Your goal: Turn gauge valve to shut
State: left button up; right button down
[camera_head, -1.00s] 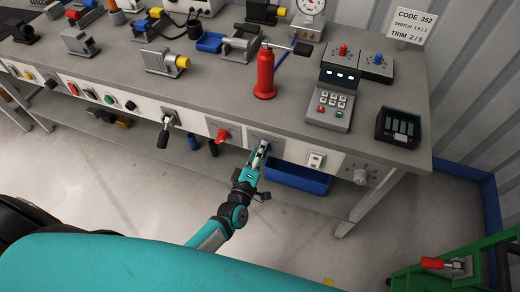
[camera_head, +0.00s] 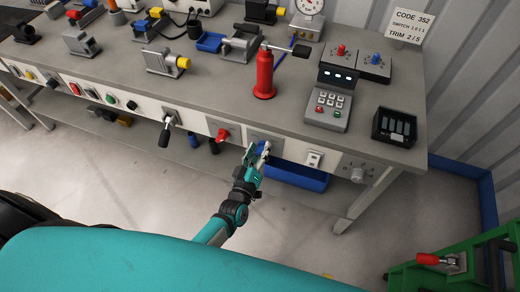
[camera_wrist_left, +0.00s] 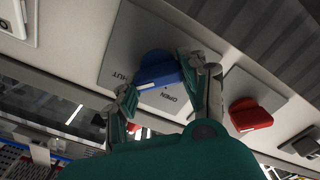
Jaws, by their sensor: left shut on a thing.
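A blue valve handle (camera_wrist_left: 158,70) sits on a grey plate lettered SHUT and OPEN on the bench's front panel. It also shows in the head view (camera_head: 265,147). My left gripper (camera_head: 258,151) is at the front panel, shut on the blue handle. In the left wrist view, one finger of the left gripper (camera_wrist_left: 165,88) lies on each side of the handle, partly covering it. The handle's lower edge lies near the OPEN lettering, and SHUT is to its left. My right gripper is not in view.
A red handle (camera_head: 222,134) is on the neighbouring plate; it also shows in the wrist view (camera_wrist_left: 249,114). A white rocker switch (camera_head: 314,158) and a grey knob (camera_head: 357,174) are to the right. A dial gauge (camera_head: 310,7) stands on top.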

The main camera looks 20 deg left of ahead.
pick_arm(q)
jog(key=shift+f, duration=0.1)
jog(key=o, duration=1.2)
jog(key=s, duration=1.2)
jog(key=shift+a, duration=0.2)
jog(key=s+f+m+g+h, duration=0.1)
jog(key=s+f+m+g, duration=0.3)
jog(key=f, duration=0.6)
jog(key=s+f+m+g, duration=0.2)
jog(key=s+f+g, duration=0.25)
jog(key=f, duration=0.65)
jog(key=s+a+f+m+g, duration=0.1)
jog(key=s+f, duration=0.3)
jog(key=s, duration=0.4)
jog(key=s+a+f+m+g+y, duration=0.1)
jog(key=s+a+f+g, duration=0.3)
jog(key=s, duration=0.4)
jog(key=s+a+f+m+g, duration=0.3)
jog(key=s+f, duration=0.3)
jog(key=s, duration=0.1)
jog(key=shift+s+f+g+y, duration=0.25)
jog(key=shift+s+y, duration=0.05)
jog(key=shift+s, duration=0.1)
